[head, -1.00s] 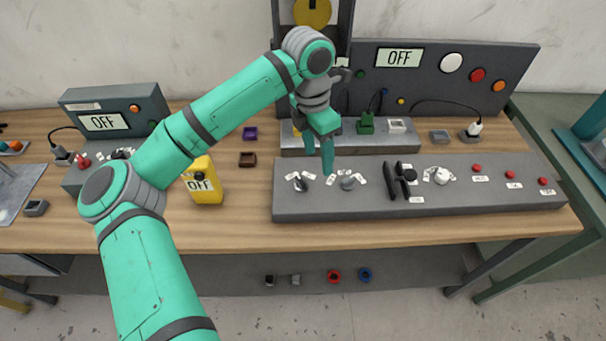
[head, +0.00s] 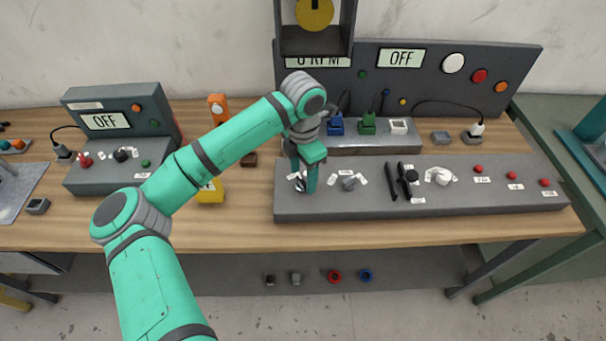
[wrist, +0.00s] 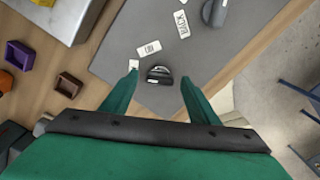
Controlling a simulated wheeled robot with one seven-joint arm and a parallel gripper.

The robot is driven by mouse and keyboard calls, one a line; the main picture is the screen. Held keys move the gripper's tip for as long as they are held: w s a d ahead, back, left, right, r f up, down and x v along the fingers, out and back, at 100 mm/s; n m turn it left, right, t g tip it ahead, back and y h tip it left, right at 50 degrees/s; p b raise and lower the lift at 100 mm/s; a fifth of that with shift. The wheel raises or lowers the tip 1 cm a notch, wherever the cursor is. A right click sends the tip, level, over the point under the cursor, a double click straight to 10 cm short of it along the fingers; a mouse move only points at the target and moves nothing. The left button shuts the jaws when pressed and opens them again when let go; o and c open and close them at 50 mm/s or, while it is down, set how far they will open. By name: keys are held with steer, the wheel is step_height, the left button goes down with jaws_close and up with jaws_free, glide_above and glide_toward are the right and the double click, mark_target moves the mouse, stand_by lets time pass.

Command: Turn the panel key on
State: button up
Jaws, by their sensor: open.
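The panel key (head: 299,185) is a small dark switch at the left end of the low grey control panel (head: 430,204), with small white labels by it. In the head view my gripper partly hides it. In the wrist view the key (wrist: 159,75) shows as a dark round piece with a raised bar, between my fingertips. My gripper (head: 306,184) points down over it, fingers spread on either side with a gap to the key. How far the fingertips stand above the panel I cannot tell.
A grey knob (head: 348,183) sits just right of the key. Farther right are black levers (head: 391,181), a white knob (head: 440,176) and red buttons (head: 479,169). Blue and green connectors stand behind.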

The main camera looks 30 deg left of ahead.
steer(key=shift+f, duration=0.25)
steer(key=c, duration=1.1)
steer(key=shift+o, duration=0.2)
steer(key=m, duration=0.5)
steer(key=shift+m, duration=0.4)
steer(key=m, duration=0.5)
steer(key=shift+s+d+m, duration=0.1)
steer(key=shift+m, duration=0.3)
